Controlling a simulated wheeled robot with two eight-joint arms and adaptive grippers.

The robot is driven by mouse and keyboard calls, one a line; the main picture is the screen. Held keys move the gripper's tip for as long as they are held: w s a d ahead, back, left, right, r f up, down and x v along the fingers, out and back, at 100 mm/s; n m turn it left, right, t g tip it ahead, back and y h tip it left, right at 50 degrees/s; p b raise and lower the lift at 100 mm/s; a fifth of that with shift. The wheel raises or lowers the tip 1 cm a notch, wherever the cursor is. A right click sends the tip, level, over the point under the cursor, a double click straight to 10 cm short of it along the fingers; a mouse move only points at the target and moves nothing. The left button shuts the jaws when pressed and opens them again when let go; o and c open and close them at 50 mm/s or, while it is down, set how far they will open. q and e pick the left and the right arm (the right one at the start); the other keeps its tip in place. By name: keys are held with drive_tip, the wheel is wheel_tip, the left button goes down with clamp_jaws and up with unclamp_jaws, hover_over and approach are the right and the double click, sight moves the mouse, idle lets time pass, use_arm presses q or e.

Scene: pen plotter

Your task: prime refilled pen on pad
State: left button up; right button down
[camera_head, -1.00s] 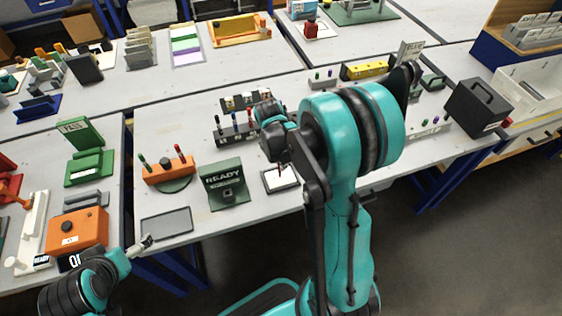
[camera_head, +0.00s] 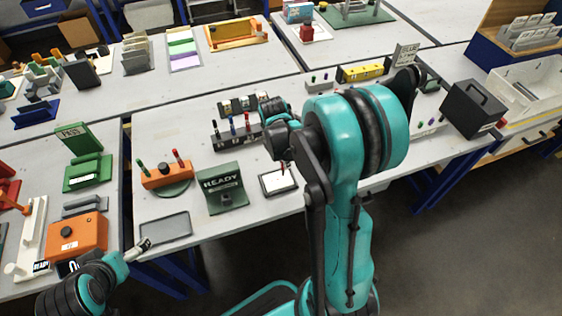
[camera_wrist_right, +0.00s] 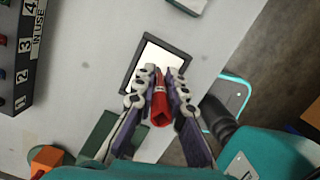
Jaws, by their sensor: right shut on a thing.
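My right gripper (camera_wrist_right: 160,92) is shut on a red pen (camera_wrist_right: 160,108). The pen's tip end points at the white pad in a dark frame (camera_wrist_right: 150,65). In the head view the pad (camera_head: 270,182) lies near the table's front edge, with the pen (camera_head: 283,167) over it. I cannot tell whether the tip touches the pad. My right arm hides most of the gripper in the head view. My left gripper (camera_head: 144,244) is at lower left, by the grey tray; its jaws are too small to read.
A green READY stand (camera_head: 222,190) stands left of the pad. An orange pen holder (camera_head: 166,176) is further left. A dark numbered rack (camera_head: 233,136) with pens stands behind the pad. A grey tray (camera_head: 165,229) lies at the table's front edge.

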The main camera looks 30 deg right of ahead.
drive_tip(key=shift+f+b, duration=0.75)
drive_tip(key=shift+f, duration=0.15)
drive_tip(key=shift+r, duration=0.1)
idle(0.4)
drive_tip(key=shift+r+p, duration=2.9)
drive_tip(key=shift+r, duration=0.95)
